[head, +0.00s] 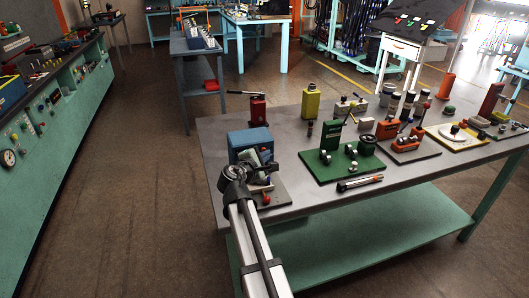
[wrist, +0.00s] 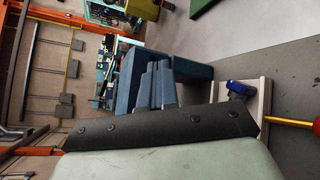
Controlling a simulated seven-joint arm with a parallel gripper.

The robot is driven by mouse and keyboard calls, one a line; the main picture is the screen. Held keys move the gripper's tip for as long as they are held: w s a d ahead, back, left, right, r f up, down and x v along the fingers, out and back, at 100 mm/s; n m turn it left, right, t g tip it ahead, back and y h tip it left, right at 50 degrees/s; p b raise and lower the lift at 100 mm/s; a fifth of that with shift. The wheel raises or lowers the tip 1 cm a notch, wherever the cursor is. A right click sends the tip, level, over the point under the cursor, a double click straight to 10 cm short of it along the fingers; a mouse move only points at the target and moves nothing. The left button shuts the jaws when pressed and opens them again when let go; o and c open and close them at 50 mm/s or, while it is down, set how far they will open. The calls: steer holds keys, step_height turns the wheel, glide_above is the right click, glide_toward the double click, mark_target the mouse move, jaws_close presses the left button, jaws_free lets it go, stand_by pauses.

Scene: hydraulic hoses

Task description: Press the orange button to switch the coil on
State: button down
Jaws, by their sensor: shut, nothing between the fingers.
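A blue box (head: 250,142) stands on a grey base plate at the left end of the table. It also shows in the wrist view (wrist: 192,70), just past my fingers. My gripper (head: 262,158) is in front of the box, its grey fingers shut and empty. In the wrist view, the fingertips (wrist: 160,70) are close together in front of the box. I cannot tell whether they touch it. I cannot make out an orange button; the box's near face is partly hidden by my gripper. A small red part (head: 262,189) lies beside my gripper on the base plate.
A red block with a black lever (head: 257,110) stands behind the box. A green plate with fittings (head: 340,160) and a dark cylindrical tool (head: 360,183) lie to the right. A blue clamp-like part (wrist: 240,88) and a yellow-red rod (wrist: 290,122) are near in the wrist view.

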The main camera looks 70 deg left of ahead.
steer(key=shift+a, duration=0.5)
stand_by(0.4)
steer(key=shift+d, duration=0.25)
steer(key=d, duration=0.6)
stand_by(0.7)
steer(key=shift+d, duration=0.1)
